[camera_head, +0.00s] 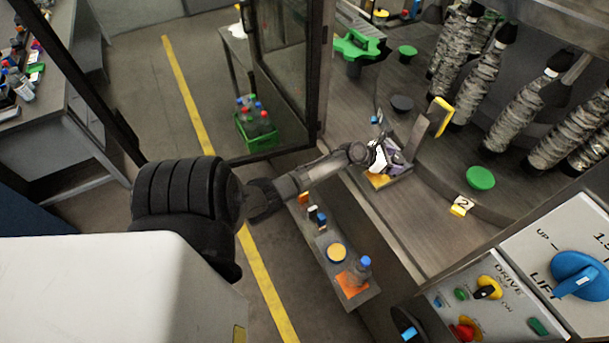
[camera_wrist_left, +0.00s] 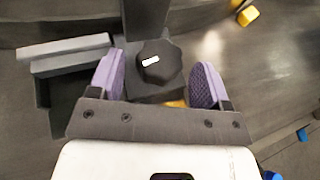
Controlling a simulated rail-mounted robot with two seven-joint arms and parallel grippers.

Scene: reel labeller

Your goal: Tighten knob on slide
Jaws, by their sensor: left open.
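The knob (camera_wrist_left: 160,62) is dark and faceted with a white mark on its top. It sits on a dark slide part in the left wrist view. My left gripper (camera_wrist_left: 161,64) is open, with one purple finger on each side of the knob. Gaps show between the fingers and the knob, so it is not clamped. In the head view my left gripper (camera_head: 385,157) is at the machine's near edge, and it hides the knob there. A grey bracket with a lighter bar (camera_wrist_left: 65,50) lies left of the knob. My right gripper is not in view.
A narrow shelf (camera_head: 325,265) holding a bottle (camera_head: 360,270) and small items runs below my left arm. A yellow-edged upright plate (camera_head: 440,117) and a green disc (camera_head: 480,178) are to the right. The control panel (camera_head: 500,290) is at lower right. An open door (camera_head: 285,75) stands behind.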

